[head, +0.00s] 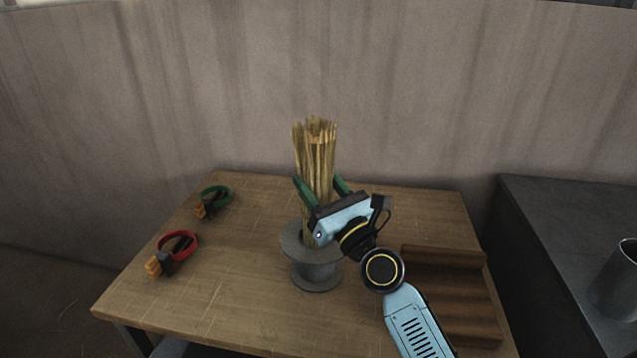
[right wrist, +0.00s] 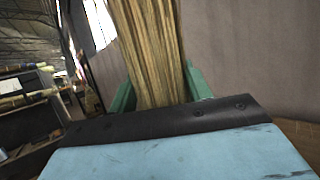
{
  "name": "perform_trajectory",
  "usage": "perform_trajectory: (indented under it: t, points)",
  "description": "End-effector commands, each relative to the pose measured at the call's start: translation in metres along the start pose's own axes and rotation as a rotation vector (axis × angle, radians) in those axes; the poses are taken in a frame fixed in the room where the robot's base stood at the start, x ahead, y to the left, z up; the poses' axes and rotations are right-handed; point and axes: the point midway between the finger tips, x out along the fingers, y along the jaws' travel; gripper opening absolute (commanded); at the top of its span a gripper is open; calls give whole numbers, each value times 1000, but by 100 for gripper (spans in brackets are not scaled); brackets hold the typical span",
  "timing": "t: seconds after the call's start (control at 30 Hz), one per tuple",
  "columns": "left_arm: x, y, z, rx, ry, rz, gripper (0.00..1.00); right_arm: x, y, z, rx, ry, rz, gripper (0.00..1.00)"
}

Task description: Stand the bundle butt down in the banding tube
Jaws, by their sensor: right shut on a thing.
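The bundle (head: 314,150) of straw-coloured stalks stands nearly upright over the grey banding tube (head: 317,276) in the head view. My right gripper (head: 322,188) is shut on the bundle, with its green fingers on either side of the stalks. In the right wrist view the bundle (right wrist: 148,45) rises between the green fingers. The lower end of the bundle is at the tube's flared mouth, partly hidden by my gripper. I cannot tell how deep the butt sits. My left gripper is not in view.
A green-ringed clamp (head: 215,198) and a red-ringed clamp (head: 178,246) lie on the left of the wooden table (head: 235,285). A brown grooved tray (head: 450,295) is at the right. A dark counter (head: 560,225) holding a metal container (head: 618,280) stands further right.

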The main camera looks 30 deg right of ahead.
Motion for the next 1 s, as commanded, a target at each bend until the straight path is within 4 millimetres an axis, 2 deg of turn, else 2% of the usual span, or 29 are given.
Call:
perform_trajectory:
  t: [0.47, 0.5, 0.67, 1.0]
  points:
    - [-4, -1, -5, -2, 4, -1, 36, -1, 0, -2, 0, 0, 0, 32]
    - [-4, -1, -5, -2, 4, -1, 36, -1, 0, -2, 0, 0, 0, 52]
    - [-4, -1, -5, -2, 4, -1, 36, -1, 0, -2, 0, 0, 0, 72]
    - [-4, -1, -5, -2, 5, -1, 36, -3, 0, -2, 0, 1, 0, 74]
